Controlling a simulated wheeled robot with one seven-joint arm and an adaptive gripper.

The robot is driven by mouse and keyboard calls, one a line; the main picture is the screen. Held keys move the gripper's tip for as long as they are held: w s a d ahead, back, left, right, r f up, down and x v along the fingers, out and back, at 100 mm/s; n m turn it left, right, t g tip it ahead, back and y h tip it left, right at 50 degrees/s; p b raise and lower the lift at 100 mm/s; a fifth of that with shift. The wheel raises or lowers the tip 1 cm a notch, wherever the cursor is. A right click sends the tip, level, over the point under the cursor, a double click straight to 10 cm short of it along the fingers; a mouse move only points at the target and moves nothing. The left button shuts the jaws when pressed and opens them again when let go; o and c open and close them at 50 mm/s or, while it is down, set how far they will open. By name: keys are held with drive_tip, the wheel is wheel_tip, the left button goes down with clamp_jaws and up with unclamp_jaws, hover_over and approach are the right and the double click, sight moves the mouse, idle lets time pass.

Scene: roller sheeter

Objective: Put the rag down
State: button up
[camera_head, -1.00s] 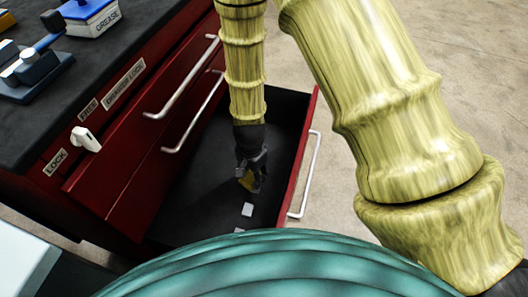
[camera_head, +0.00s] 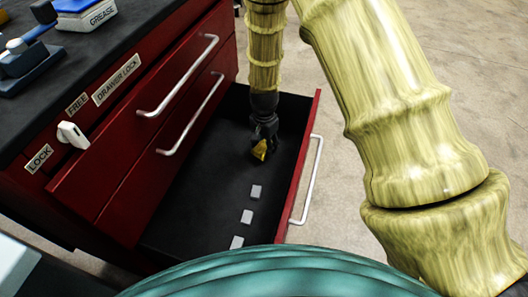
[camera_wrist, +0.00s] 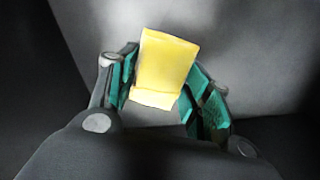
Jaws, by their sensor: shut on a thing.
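The yellow rag (camera_head: 260,150) is between the fingers of my gripper (camera_head: 263,142), inside the open bottom drawer (camera_head: 190,210). In the wrist view the rag (camera_wrist: 166,65) looks like a folded yellow block, held between the green-padded fingers of my gripper (camera_wrist: 165,100). My gripper is shut on it. A grey surface shows behind the rag in the wrist view. I cannot tell whether the rag touches the drawer floor.
Several small pale squares lie on the drawer floor, one of them (camera_head: 256,191) nearest the rag. The drawer's red front with its handle (camera_head: 307,180) stands to the right. A drawer lock knob (camera_head: 72,134) and a grease box (camera_head: 85,15) are at the left.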

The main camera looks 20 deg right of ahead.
sight(264, 146)
wheel_tip(264, 146, down, 4)
drive_tip(key=shift+r+b, duration=0.25)
drive_tip(key=shift+b, duration=0.5)
drive_tip(key=shift+r, duration=0.1)
drive_tip(key=o, duration=1)
wheel_tip(264, 146, up, 12)
drive_tip(key=p, duration=0.4)
